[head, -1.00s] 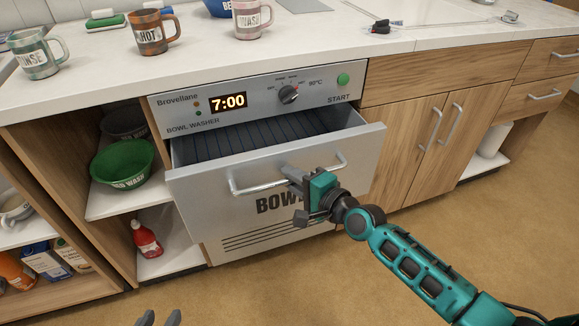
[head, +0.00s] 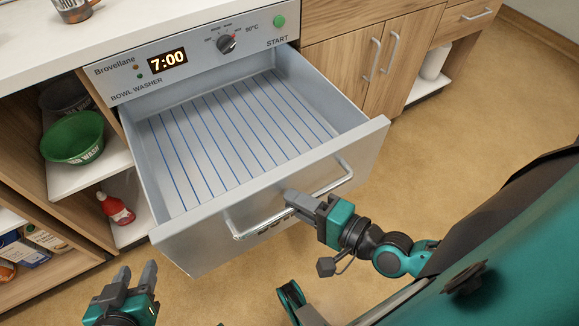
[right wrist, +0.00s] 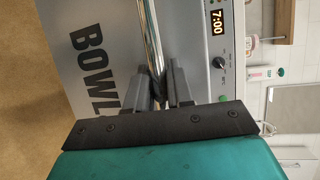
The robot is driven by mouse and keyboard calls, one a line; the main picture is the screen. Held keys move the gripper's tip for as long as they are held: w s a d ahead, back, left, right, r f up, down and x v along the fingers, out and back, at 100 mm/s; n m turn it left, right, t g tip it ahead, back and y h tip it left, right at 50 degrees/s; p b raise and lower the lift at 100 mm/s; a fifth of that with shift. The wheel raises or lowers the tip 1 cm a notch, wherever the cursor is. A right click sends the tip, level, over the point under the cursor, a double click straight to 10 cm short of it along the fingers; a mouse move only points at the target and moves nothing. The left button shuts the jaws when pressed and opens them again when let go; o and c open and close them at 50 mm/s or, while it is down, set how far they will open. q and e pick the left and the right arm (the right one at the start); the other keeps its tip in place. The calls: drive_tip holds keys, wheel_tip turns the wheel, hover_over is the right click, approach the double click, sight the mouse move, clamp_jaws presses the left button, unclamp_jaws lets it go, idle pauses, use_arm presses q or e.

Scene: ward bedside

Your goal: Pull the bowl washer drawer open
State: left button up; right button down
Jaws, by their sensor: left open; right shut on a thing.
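The bowl washer drawer (head: 215,140) stands well out from the bowl washer (head: 190,57) in the head view. Its inside is empty, with blue lines across the floor. My right gripper (head: 300,203) is shut on the drawer's bar handle (head: 245,230), near the middle of the bar. In the right wrist view the handle (right wrist: 151,40) runs between the two fingers (right wrist: 158,92), with the drawer front (right wrist: 95,50) behind. My left gripper (head: 135,280) is open and empty at the lower left, apart from the drawer.
A green bowl (head: 73,138) and a red bottle (head: 115,208) sit on open shelves (head: 95,180) left of the washer. Wooden cupboards (head: 345,60) stand to the right. The floor (head: 440,130) right of the drawer is clear.

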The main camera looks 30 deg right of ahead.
drive_tip(key=shift+s, duration=0.1)
drive_tip(key=c, duration=1.4)
unclamp_jaws()
drive_tip(key=shift+s, duration=0.1)
drive_tip(key=shift+p+v, duration=0.85)
drive_tip(key=shift+v, duration=5.1)
drive_tip(key=shift+r, duration=0.1)
